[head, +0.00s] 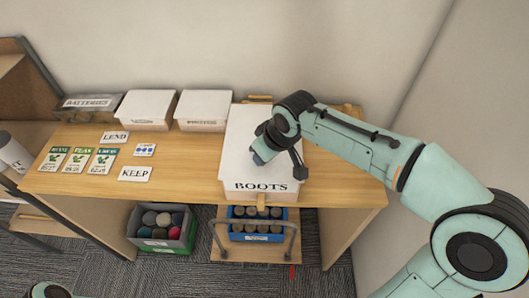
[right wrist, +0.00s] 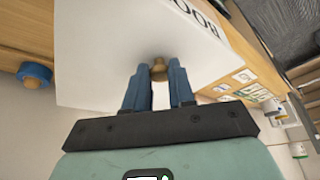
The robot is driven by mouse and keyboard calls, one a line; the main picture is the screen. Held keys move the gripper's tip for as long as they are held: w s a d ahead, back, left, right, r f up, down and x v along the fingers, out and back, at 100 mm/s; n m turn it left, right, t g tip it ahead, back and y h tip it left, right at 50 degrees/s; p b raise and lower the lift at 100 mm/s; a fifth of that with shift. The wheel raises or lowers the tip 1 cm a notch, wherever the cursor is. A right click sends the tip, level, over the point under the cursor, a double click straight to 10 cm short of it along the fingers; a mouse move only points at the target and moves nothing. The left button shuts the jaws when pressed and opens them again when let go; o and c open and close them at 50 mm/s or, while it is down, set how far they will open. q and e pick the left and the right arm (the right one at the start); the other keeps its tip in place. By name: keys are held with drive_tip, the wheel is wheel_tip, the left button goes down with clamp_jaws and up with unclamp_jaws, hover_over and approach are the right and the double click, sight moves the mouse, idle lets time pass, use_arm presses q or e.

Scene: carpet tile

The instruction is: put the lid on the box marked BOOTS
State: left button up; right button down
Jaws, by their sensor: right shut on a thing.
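The white box marked BOOTS (head: 262,187) stands at the right part of the wooden table, its lettering facing the front edge. A broad white lid (head: 248,125) lies over it; I cannot tell whether it is fully seated. The lid also shows in the right wrist view (right wrist: 100,60), with a small brass knob (right wrist: 159,69). My right gripper (head: 260,157) reaches down onto the lid from the right. In the right wrist view its blue fingers (right wrist: 159,80) are shut around the knob. My left gripper is not in view.
Two lidded white boxes (head: 148,107) (head: 204,107) and a box marked BATTERIES (head: 88,103) stand at the back left. Cards marked LEND (head: 115,137) and KEEP (head: 135,174) lie left. Below are a grey crate (head: 160,240) and a blue crate (head: 257,238). A wall is close on the right.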

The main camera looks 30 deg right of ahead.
drive_tip(key=c, duration=0.9)
unclamp_jaws()
drive_tip(key=shift+r, duration=0.15)
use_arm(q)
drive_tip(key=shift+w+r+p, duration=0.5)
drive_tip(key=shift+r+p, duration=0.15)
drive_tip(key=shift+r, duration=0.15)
use_arm(e)
drive_tip(key=v, duration=1.3)
drive_tip(key=shift+r, duration=0.1)
